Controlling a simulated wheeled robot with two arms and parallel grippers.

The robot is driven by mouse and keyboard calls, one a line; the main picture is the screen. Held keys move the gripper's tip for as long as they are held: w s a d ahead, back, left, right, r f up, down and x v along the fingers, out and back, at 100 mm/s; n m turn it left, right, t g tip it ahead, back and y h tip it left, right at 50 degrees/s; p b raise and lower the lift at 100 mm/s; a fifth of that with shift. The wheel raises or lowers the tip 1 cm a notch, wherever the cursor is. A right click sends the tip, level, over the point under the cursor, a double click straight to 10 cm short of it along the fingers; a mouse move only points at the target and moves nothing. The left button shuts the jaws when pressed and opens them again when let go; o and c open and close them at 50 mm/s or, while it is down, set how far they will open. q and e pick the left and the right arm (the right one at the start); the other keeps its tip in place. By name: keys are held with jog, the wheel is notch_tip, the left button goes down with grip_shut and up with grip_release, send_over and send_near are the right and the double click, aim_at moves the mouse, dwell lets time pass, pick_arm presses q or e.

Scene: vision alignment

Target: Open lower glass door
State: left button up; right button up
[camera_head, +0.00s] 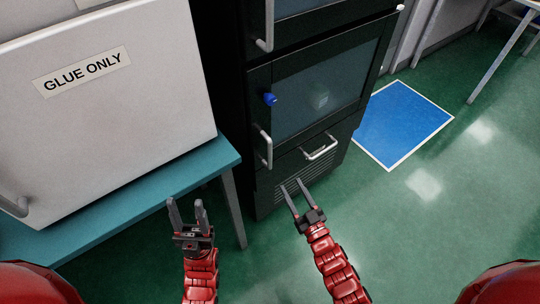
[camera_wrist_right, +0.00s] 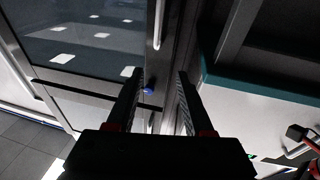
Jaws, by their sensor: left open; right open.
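The lower glass door (camera_head: 322,88) is a dark framed panel in the black cabinet and looks shut. It has a blue knob (camera_head: 270,99) and a pale vertical handle (camera_head: 265,147) on its left side. My right gripper (camera_head: 292,194) is open and empty, in front of the cabinet's lower part, apart from the handle in the head view. In the right wrist view, the blue knob (camera_wrist_right: 149,90) shows between my open fingers (camera_wrist_right: 157,82), with a pale handle (camera_wrist_right: 157,25) above it in the picture. My left gripper (camera_head: 187,213) is open and empty, near the teal table's front edge.
A teal table (camera_head: 150,190) with a white "GLUE ONLY" box (camera_head: 110,120) stands left of the cabinet. Below the door is a drawer with a handle (camera_head: 320,148). An upper door handle (camera_head: 265,25) is above. Green floor is clear at right, around a blue floor panel (camera_head: 402,122).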

aim_at(271, 156)
jog(key=shift+g+h, duration=0.5)
jog(key=shift+g, duration=0.2)
jog(key=f+x, duration=0.1)
jog(key=x, duration=0.5)
jog(key=f+p+x, duration=0.1)
jog(key=x, duration=0.4)
jog(key=f+p+x, duration=0.1)
jog(key=f+x, duration=0.1)
jog(key=x, duration=0.4)
jog(key=shift+w+f, duration=0.1)
jog(key=shift+w, duration=0.3)
grip_shut()
